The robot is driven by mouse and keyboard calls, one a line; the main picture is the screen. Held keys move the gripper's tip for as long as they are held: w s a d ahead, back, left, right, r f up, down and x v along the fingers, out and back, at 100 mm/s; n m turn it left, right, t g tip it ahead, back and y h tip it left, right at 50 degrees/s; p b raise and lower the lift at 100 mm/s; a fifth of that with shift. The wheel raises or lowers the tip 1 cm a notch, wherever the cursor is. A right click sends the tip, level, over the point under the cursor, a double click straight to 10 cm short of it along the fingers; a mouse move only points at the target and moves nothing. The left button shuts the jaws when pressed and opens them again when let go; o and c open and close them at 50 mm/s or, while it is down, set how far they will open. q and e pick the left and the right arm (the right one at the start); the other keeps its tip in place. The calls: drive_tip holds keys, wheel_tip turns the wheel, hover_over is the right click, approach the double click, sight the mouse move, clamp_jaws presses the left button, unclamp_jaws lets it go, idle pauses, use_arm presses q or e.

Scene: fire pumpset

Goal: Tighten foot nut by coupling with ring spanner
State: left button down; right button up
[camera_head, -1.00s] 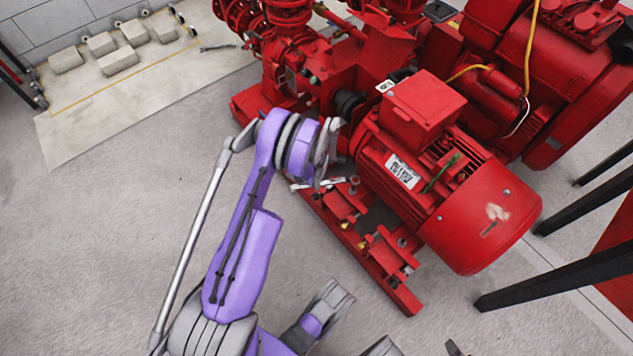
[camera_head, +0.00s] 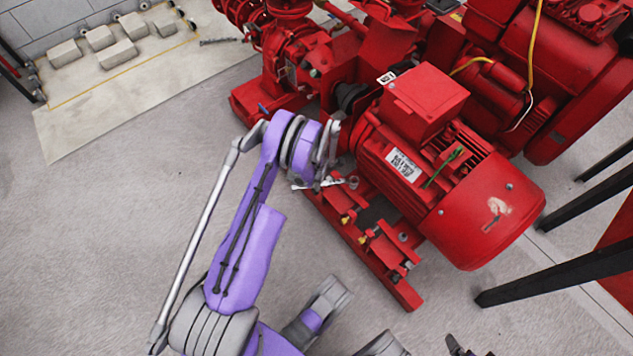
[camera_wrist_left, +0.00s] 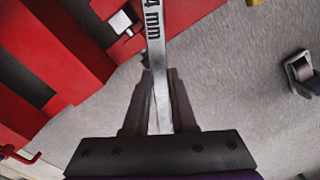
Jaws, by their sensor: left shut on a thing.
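The ring spanner (camera_wrist_left: 154,45) is a flat silver bar with a marking that ends in "4 mm". My left gripper (camera_wrist_left: 158,92) is shut on it, and its upper end runs out of the wrist picture. In the head view my left gripper (camera_head: 322,178) is low beside the motor foot at the coupling end, with a pale bit of the spanner (camera_head: 300,186) showing. A bolt or nut (camera_head: 353,182) shows just right of the gripper on the red foot. Whether the ring sits on a nut is hidden. A dark part, perhaps my right gripper (camera_head: 462,346), is cut off at the bottom edge.
The red motor (camera_head: 440,170) stands on a red base frame (camera_head: 345,230). The dark coupling (camera_head: 350,98) and red pump pipes lie behind. Black bars (camera_head: 560,280) stand at right. Grey floor (camera_head: 120,230) at left is clear; pale blocks (camera_head: 118,54) lie far left.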

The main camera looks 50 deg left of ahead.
use_arm(q)
drive_tip(key=shift+f, duration=1.35)
idle(0.4)
drive_tip(key=shift+w+a+m, duration=0.75)
drive_tip(key=shift+a+m, duration=0.15)
drive_tip(key=shift+a, duration=0.05)
drive_tip(key=w+a+m, duration=0.4)
drive_tip(key=w+m, duration=0.4)
drive_tip(key=w, duration=0.1)
drive_tip(key=shift+w+a, duration=0.15)
drive_tip(key=shift+a, duration=0.05)
drive_tip(key=shift+s, duration=0.4)
idle(0.4)
drive_tip(key=shift+r, duration=0.15)
drive_tip(key=shift+r+p, duration=1)
drive_tip(key=shift+r, duration=1.4)
